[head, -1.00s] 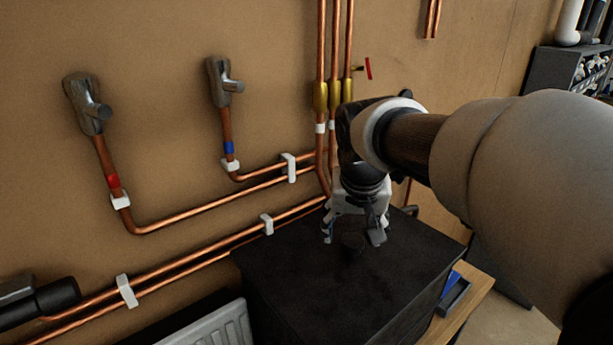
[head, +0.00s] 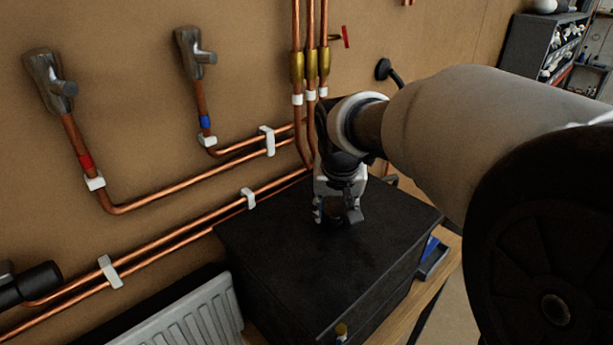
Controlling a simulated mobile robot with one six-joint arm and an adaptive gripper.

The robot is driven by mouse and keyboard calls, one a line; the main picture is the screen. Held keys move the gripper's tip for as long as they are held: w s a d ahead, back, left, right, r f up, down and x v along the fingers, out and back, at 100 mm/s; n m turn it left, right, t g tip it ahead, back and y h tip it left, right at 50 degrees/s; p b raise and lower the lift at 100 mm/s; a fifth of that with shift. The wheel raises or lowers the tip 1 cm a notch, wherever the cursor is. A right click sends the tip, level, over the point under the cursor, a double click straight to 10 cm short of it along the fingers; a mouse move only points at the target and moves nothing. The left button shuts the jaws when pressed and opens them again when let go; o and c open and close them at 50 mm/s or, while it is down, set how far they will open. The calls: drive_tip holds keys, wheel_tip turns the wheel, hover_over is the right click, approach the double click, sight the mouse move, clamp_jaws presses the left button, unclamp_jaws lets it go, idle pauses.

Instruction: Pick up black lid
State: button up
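The black lid (head: 335,213) is a small dark round shape on top of the black box (head: 290,260), hard to pick out against the box's dark top. My gripper (head: 336,216) points down at the box top, with one finger on each side of the lid. The fingers are apart, with the dark shape between them. I cannot tell whether they touch the lid. The gripper and its shadow partly hide the lid.
Copper pipes (head: 190,178) with white clips run along the wall behind the box. A white radiator (head: 190,318) is at the lower left. A blue item in a tray (head: 432,258) lies to the right of the box. The front of the box top is clear.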

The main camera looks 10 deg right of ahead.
drive_tip(key=c, duration=0.9)
drive_tip(key=shift+r, duration=0.1)
